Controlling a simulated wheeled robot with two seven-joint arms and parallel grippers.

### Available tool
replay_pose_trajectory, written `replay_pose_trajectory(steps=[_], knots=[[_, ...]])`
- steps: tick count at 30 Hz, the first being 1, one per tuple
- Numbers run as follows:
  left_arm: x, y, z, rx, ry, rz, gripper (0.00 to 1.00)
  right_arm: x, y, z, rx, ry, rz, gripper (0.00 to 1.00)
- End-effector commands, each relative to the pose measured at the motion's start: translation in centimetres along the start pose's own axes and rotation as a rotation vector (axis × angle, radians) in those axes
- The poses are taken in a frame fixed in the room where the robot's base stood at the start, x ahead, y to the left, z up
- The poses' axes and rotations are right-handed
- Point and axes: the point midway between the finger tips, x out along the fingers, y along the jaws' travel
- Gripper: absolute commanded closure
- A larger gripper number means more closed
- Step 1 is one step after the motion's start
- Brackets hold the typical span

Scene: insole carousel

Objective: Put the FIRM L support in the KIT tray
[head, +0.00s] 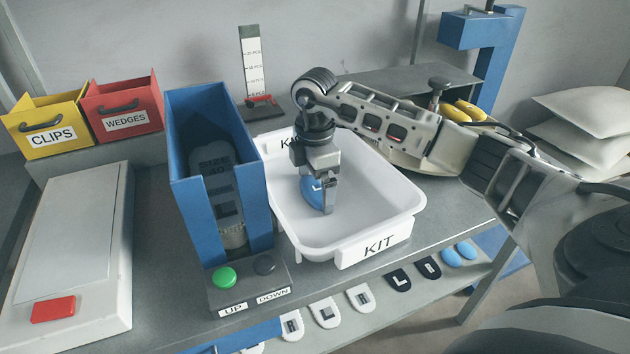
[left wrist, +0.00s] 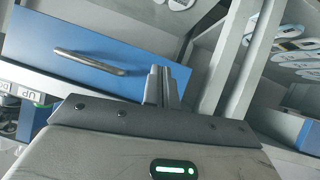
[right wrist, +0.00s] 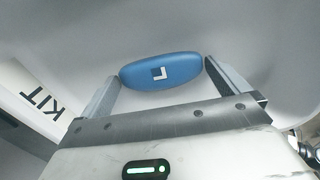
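The blue support marked L (right wrist: 161,72) sits between the fingers of my right gripper (right wrist: 160,80), which touch its two ends. In the head view this support (head: 311,190) and my right gripper (head: 322,205) are inside the white KIT tray (head: 408,208), low over its floor. Whether the support touches the floor I cannot tell. No word FIRM is readable on it. My left gripper (left wrist: 162,88) shows only in the left wrist view, with its fingers together and nothing between them, in front of a blue drawer (left wrist: 85,60).
A blue tower (head: 188,205) with a green UP button (head: 224,277) and a dark DOWN button (head: 264,265) stands left of the tray. Yellow CLIPS (head: 45,125) and red WEDGES (head: 125,105) bins are at the back left. Several insoles and blue pieces (head: 457,254) lie below the front edge.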

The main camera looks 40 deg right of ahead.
Motion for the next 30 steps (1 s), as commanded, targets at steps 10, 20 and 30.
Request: replay_pose_trajectory(steps=[10,20,30], knots=[[-0.1,0.1,-0.2,-0.001,-0.001,0.000,1.00,-5.7,0.1,0.0,0.001,0.002,0.008,0.00],[-0.2,0.0,-0.1,-0.001,-0.005,-0.001,1.00,-11.4,0.1,-0.1,0.000,0.002,0.003,0.00],[-0.1,0.0,0.0,0.001,-0.008,-0.002,1.00,-12.3,0.0,0.0,0.000,0.001,0.001,0.00]])
